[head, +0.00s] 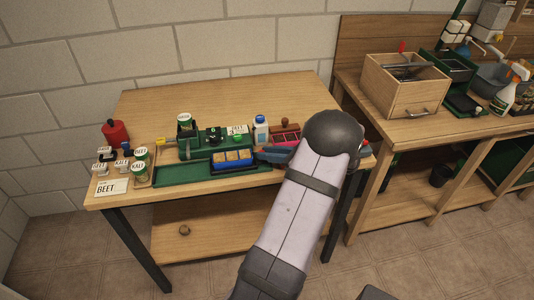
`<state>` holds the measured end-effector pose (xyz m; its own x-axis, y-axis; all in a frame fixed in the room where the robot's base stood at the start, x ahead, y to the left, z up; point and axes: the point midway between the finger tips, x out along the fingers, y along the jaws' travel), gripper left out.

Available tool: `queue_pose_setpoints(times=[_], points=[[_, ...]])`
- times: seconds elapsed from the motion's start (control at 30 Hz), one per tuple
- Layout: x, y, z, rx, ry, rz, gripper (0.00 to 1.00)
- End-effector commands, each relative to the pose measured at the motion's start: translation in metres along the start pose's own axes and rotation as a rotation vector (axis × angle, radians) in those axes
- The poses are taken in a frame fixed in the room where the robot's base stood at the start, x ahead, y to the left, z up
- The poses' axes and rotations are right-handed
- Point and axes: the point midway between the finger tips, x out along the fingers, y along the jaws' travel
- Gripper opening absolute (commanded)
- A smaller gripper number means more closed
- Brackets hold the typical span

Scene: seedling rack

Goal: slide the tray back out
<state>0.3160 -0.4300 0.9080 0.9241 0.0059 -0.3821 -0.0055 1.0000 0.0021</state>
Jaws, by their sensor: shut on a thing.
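The blue tray (232,165) holds several brown, soil-like blocks. It sits at the front of the table, at the right part of a long, flat green tray or mat (184,174). My gripper (259,155) comes in from the right and is shut on the right end of the blue tray. The exact grip is too small to make out. A green stand (213,137) with dark parts rises just behind the blue tray. My arm hides the table's right front part.
White-labelled cans and cards, including a BEET card (111,187), and a red container (115,132) stand at the left. A white bottle (260,129) and a pink tray (286,138) are behind my gripper. The table's back is clear. A wooden box (402,87) stands on the right bench.

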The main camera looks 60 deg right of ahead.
Motion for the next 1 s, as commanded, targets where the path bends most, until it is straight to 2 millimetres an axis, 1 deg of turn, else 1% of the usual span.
queue_pose_setpoints(times=[0.03, 0.07, 0.3, 0.43, 0.57, 0.8, 1.0], points=[[-0.003, -0.004, -0.001, -0.001, 0.004, -0.012, 0.19], [-0.003, -0.004, -0.001, -0.001, 0.005, -0.013, 0.24], [-0.002, -0.003, -0.001, -0.001, 0.003, -0.010, 0.24], [-0.007, -0.003, -0.001, -0.002, 0.002, -0.010, 0.24], [-0.021, -0.003, -0.002, -0.001, 0.003, -0.012, 0.24], [-0.055, -0.004, -0.002, -0.001, 0.003, -0.014, 0.24], [-0.073, -0.003, -0.001, -0.002, 0.003, -0.013, 0.24]])
